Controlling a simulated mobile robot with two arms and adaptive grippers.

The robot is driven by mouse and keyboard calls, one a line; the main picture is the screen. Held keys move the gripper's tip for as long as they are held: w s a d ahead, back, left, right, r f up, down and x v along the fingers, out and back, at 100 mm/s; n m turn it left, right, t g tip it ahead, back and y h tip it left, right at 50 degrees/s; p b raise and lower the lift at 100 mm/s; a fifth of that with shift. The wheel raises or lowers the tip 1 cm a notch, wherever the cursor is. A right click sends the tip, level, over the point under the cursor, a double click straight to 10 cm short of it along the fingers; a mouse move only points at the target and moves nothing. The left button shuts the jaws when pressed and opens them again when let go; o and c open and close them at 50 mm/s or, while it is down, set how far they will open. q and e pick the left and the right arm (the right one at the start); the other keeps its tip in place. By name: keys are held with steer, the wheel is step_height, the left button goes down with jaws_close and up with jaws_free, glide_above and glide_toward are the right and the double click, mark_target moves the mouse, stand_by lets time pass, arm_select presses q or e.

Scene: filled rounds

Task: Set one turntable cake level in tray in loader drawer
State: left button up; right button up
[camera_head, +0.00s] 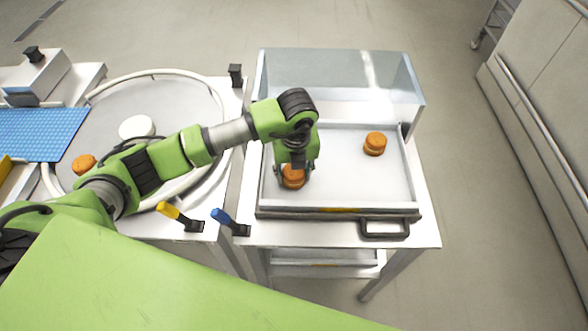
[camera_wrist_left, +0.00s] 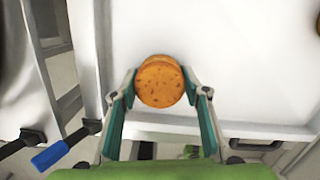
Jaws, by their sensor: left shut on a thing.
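My left gripper (camera_head: 294,177) is shut on an orange-brown round cake (camera_head: 292,181), down in the front left part of the tray (camera_head: 340,185). In the left wrist view the cake (camera_wrist_left: 160,82) sits between the two fingers of the gripper (camera_wrist_left: 160,88), near the tray's front wall. It looks level; I cannot tell whether its underside touches the tray floor. Another cake (camera_head: 375,143) stands in the tray at the back right. A further cake (camera_head: 83,164) lies on the grey turntable (camera_head: 190,110) at the left. My right gripper is not in view.
A clear cover (camera_head: 340,75) stands behind the tray. The drawer handle (camera_head: 385,230) is at the front. A white disc (camera_head: 136,128) lies on the turntable. The tray's middle is free.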

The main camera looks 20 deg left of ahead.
mark_target(295, 175)
arm_select(q)
steer(key=shift+f, duration=0.2)
steer(key=o, duration=0.7)
steer(key=shift+r, duration=0.1)
steer(key=shift+o, duration=0.2)
steer(key=shift+r, duration=0.2)
steer(key=shift+d+r, duration=0.1)
steer(key=shift+r, duration=0.2)
step_height(295, 175, up, 11)
steer(key=s+b, duration=0.1)
steer(key=b, duration=0.2)
steer(key=shift+s+d, duration=0.15)
steer(key=shift+d, duration=0.15)
steer(key=shift+r, duration=0.1)
